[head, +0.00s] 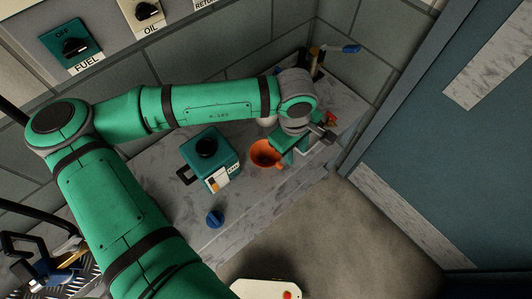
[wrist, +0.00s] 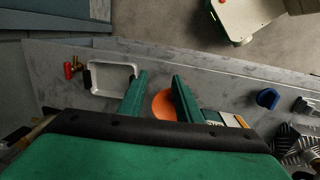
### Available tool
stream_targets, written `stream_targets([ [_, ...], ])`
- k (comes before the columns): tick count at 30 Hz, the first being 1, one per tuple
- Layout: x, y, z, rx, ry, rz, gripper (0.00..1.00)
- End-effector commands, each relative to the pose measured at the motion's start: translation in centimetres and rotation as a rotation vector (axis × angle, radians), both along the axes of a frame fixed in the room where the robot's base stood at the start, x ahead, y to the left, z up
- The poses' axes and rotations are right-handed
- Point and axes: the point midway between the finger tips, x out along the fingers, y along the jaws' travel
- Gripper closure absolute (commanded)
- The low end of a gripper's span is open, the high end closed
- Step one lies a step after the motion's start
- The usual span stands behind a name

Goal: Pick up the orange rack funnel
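The orange funnel (head: 264,155) stands on the grey marbled bench top, its round mouth facing up in the head view. In the wrist view the funnel (wrist: 161,104) shows between my two green fingers, partly hidden behind the right one. My gripper (wrist: 160,77) is open, with a clear gap between the fingertips. In the head view my gripper (head: 284,146) is just right of the funnel, beside or slightly above it. I cannot tell whether a finger touches it. The funnel's lower part is hidden.
A blue knob-like piece (head: 214,218) lies nearer the bench edge. A white-framed item (wrist: 110,80) and a red valve (wrist: 70,68) are on the other side. The wall is behind.

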Motion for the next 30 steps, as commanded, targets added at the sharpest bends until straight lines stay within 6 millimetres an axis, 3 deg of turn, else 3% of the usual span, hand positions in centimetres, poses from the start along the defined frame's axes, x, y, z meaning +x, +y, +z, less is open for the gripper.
stream_targets([
  [3,-0.4,2.9,-0.2,0.076,0.027,0.056,0.69],
  [6,-0.6,3.9,-0.5,0.105,0.041,0.079,0.69],
  [15,-0.7,4.1,-4.5,0.111,0.044,0.082,0.69],
  [23,-0.6,4.1,-6.3,0.109,0.043,0.081,0.69],
  [30,-0.3,4.4,-9.5,0.11,0.044,0.083,0.69],
])
